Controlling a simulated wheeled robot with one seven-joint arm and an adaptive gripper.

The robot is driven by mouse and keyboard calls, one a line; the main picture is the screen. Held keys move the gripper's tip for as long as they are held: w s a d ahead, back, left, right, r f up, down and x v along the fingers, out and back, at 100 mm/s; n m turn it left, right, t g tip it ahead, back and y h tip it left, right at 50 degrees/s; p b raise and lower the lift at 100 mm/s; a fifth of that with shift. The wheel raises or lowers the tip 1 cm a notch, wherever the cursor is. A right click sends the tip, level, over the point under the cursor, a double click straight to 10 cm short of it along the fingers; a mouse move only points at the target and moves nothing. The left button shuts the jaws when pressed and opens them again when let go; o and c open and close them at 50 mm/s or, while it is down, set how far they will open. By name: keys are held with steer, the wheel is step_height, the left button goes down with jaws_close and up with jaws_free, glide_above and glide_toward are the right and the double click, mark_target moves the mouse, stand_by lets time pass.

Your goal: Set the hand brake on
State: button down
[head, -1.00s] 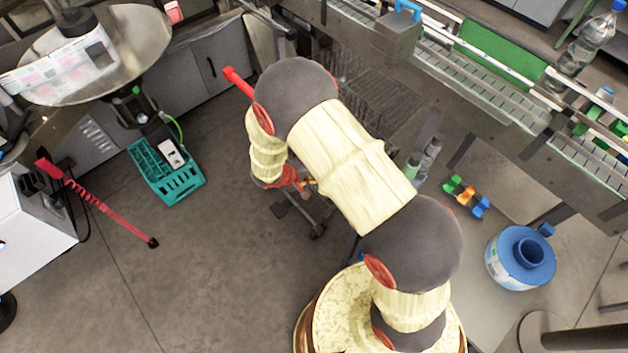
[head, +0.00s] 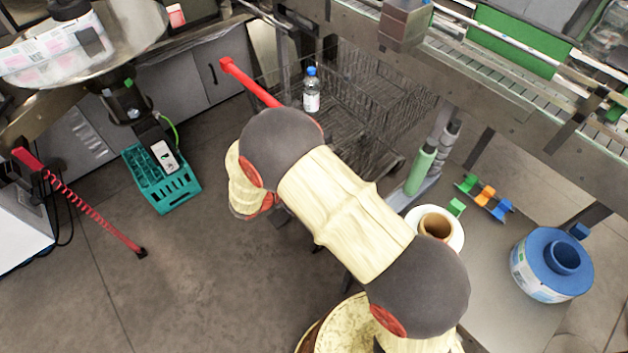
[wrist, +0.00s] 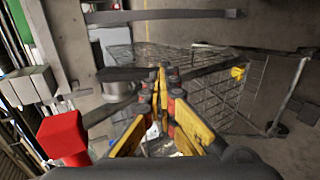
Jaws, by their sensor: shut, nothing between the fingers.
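A red lever-like bar (head: 248,81), which may be the hand brake, slants down to the right in the head view. Its upper left end is thicker, and its lower end is hidden behind my arm. A red block (wrist: 62,138) stands close at the lower left in the wrist view; I cannot tell if it is the same part. My gripper (wrist: 163,75) shows in the wrist view with its yellow fingers brought together and nothing between them. It is right of the red block and apart from it. In the head view my arm hides the gripper.
A wire cart (head: 370,105) with a blue-capped bottle (head: 311,92) stands behind my arm. A conveyor (head: 520,70) runs across the upper right. A teal crate (head: 162,178) and a red bar with a coil (head: 92,208) are left. Open floor (head: 215,290) lies at lower left.

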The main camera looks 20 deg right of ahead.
steer(key=shift+w+d+f+t+h+b, duration=0.3)
steer(key=shift+d+f+h+b, duration=0.4)
steer(key=shift+b, duration=0.85)
steer(key=shift+w+d+f+t+h+b, duration=0.25)
steer(key=shift+d+f+h+b, duration=0.4)
steer(key=shift+b, duration=0.85)
steer(key=shift+f, duration=0.2)
steer(key=shift+a+f, duration=0.1)
steer(key=shift+a, duration=0.15)
steer(key=f+p+v, duration=0.1)
steer(key=f+v, duration=0.1)
steer(key=v, duration=1.1)
steer(key=shift+s+a+f, duration=0.2)
steer(key=shift+a+f, duration=0.05)
